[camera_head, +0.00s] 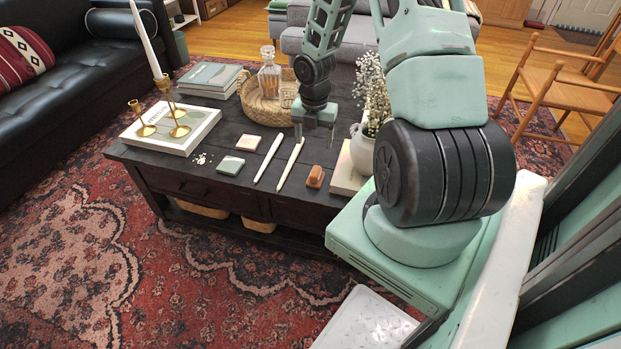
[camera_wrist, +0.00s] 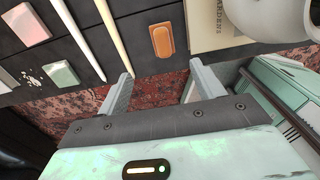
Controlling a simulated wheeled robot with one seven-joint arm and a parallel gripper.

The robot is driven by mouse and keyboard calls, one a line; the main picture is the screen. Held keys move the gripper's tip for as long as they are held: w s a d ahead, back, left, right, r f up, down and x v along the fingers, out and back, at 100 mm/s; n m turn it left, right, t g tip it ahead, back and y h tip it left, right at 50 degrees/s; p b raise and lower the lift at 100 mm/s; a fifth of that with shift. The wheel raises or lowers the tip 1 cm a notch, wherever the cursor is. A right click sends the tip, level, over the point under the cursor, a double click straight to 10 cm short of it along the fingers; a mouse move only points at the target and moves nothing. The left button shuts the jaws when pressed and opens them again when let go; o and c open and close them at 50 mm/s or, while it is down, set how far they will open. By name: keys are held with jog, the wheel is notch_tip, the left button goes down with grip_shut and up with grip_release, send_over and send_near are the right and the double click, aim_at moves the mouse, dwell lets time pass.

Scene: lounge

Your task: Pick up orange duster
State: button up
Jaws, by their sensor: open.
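The orange duster (camera_head: 315,177) is a small orange-brown block lying on the dark coffee table (camera_head: 140,158), near its front edge. It also shows in the wrist view (camera_wrist: 162,40) at the upper middle, beyond the fingertips. My gripper (camera_head: 316,127) is above the table, behind the duster in the head view, pointing down. In the wrist view my gripper (camera_wrist: 160,82) has its two fingers wide apart with nothing between them. The duster lies roughly in line with the gap between the fingers and is not touched.
Two slim candles or sticks (camera_head: 268,158) lie left of the duster. A book (camera_head: 343,178) with a white flower vase (camera_head: 362,148) stands close on its right. A pink block (camera_head: 251,142), a green block (camera_head: 231,165) and a wicker tray (camera_head: 262,110) with a decanter (camera_head: 269,78) lie further left.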

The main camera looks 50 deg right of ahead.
aim_at(316, 171)
notch_tip(316, 171, down, 8)
jog(key=shift+f+b, duration=0.1)
jog(key=shift+b, duration=0.9)
jog(key=shift+s+f+b, duration=0.15)
jog(key=shift+f+b, duration=0.3)
jog(key=shift+f, duration=0.85)
jog(key=shift+s+f+b, duration=0.15)
jog(key=shift+f+b, duration=0.3)
jog(key=shift+f, duration=0.85)
jog(key=c, duration=1.1)
